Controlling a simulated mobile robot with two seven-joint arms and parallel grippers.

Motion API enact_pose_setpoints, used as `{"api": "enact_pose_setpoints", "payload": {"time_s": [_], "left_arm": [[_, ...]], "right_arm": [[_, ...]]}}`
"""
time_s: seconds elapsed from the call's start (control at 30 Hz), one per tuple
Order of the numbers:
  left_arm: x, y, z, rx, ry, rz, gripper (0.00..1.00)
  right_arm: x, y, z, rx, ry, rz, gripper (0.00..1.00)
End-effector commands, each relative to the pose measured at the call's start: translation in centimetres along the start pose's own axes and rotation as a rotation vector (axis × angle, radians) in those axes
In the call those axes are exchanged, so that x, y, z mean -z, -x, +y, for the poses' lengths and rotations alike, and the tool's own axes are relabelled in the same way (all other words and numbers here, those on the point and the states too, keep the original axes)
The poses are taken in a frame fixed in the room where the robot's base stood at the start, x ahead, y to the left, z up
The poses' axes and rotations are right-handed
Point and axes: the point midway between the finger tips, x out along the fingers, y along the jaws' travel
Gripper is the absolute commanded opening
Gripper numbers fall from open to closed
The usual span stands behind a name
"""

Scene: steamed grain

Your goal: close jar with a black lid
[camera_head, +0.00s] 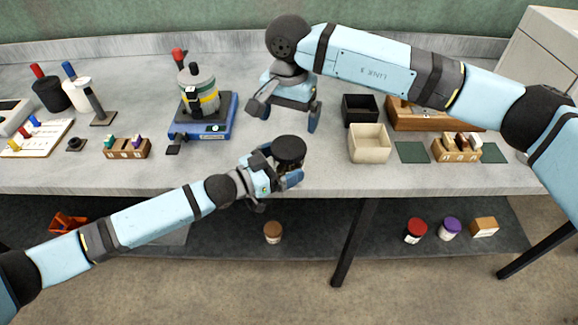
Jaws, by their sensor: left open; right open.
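A jar with a round black lid (289,149) is at the front of the bench, near the middle. The lid sits over the jar's mouth; whether it is fully seated I cannot tell. My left gripper (279,166) is open, low at the jar's near-left side, with blue fingers beside the jar body. Most of the jar body is hidden under the lid and by the fingers. My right gripper (288,112) is open and empty, pointing down above the bench just behind the jar. Contact between the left fingers and the jar cannot be made out.
A blue scale-like device (205,122) bearing a grey pot stands left of my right gripper. A black box (360,109) and a cream box (370,144) stand to the right. Jars with brown (273,228), red (417,226) and purple (452,223) lids are on the lower shelf.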

Motion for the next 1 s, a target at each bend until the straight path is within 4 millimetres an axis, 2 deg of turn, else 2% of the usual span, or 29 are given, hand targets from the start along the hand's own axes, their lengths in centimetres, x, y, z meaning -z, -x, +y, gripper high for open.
{"api": "enact_pose_setpoints", "payload": {"time_s": [0.2, 0.5, 0.9, 0.93, 1.0], "left_arm": [[0.0, -1.5, 0.0, 0.0, 0.0, 0.0, 1.0], [0.0, -1.6, 0.0, 0.0, 0.0, 0.0, 1.0], [0.0, -1.6, 0.0, 0.0, 0.0, 0.0, 0.08], [0.0, -1.6, 0.0, 0.0, 0.0, 0.0, 0.04], [0.0, -1.6, 0.0, 0.0, 0.0, 0.0, 0.04]], "right_arm": [[0.0, 0.0, 0.0, 0.0, 0.0, 0.0, 1.0], [0.0, 0.0, 0.0, 0.0, 0.0, 0.0, 1.0], [0.0, -0.1, 0.0, 0.0, 0.0, -0.001, 1.0], [0.0, -0.1, 0.0, 0.0, 0.0, -0.001, 1.0], [0.0, 0.0, 0.0, 0.0, 0.0, 0.0, 1.0]]}}
